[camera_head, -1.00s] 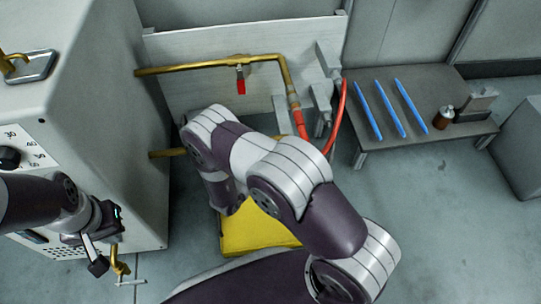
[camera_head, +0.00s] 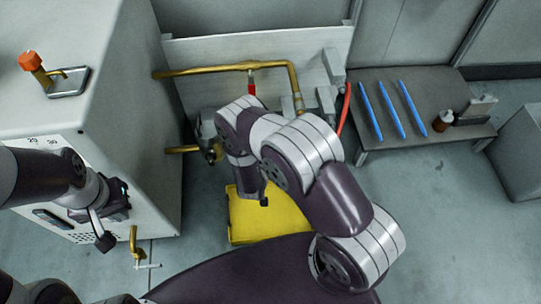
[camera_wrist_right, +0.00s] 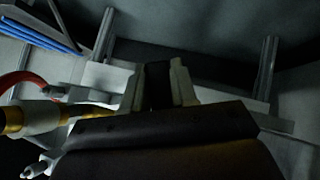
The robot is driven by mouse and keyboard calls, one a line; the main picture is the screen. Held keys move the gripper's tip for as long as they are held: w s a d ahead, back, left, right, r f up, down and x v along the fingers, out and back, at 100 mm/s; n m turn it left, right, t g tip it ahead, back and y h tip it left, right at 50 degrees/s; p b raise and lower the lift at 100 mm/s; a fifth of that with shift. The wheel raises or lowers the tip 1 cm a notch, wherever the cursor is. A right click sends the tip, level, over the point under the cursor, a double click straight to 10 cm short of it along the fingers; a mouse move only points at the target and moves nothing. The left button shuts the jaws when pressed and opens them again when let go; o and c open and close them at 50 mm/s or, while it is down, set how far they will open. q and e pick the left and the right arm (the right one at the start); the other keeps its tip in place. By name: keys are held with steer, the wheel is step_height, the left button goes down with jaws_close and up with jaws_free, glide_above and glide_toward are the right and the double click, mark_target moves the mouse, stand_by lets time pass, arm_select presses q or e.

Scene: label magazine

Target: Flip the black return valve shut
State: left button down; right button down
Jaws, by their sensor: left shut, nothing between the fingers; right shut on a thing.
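In the head view a brass pipe with a red lever (camera_head: 252,85) runs across the back panel. A lower brass pipe (camera_head: 181,150) leads to a grey fitting (camera_head: 207,128) with a dark part below, partly behind my right arm. I cannot tell whether that part is the black return valve. In the right wrist view my right gripper (camera_wrist_right: 160,78) is shut on a dark piece between its pale fingers; its identity is unclear. In the head view my right arm mostly covers this gripper. My left gripper (camera_head: 108,228) is shut and empty in front of the white cabinet (camera_head: 125,130).
A yellow block (camera_head: 270,222) lies on the floor beneath my right arm. A low grey table (camera_head: 440,95) at right holds several blue rods (camera_head: 388,110) and a brown bottle (camera_head: 442,121). A red hose (camera_head: 346,107) curves beside the pipes. A brass tap (camera_head: 135,245) sticks out below the cabinet.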

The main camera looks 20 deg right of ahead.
steer(key=shift+w+a+f+m+y+p, duration=0.15)
steer(key=shift+a+m+y+p, duration=0.4)
steer(key=shift+y, duration=0.35)
steer(key=shift+w+a+f+m+t+y+p, duration=0.15)
steer(key=shift+a+m+t+y+p, duration=0.2)
steer(key=shift+a+y, duration=0.3)
steer(key=shift+y, duration=0.25)
steer(key=c, duration=1)
jaws_free()
steer(key=shift+o, duration=0.2)
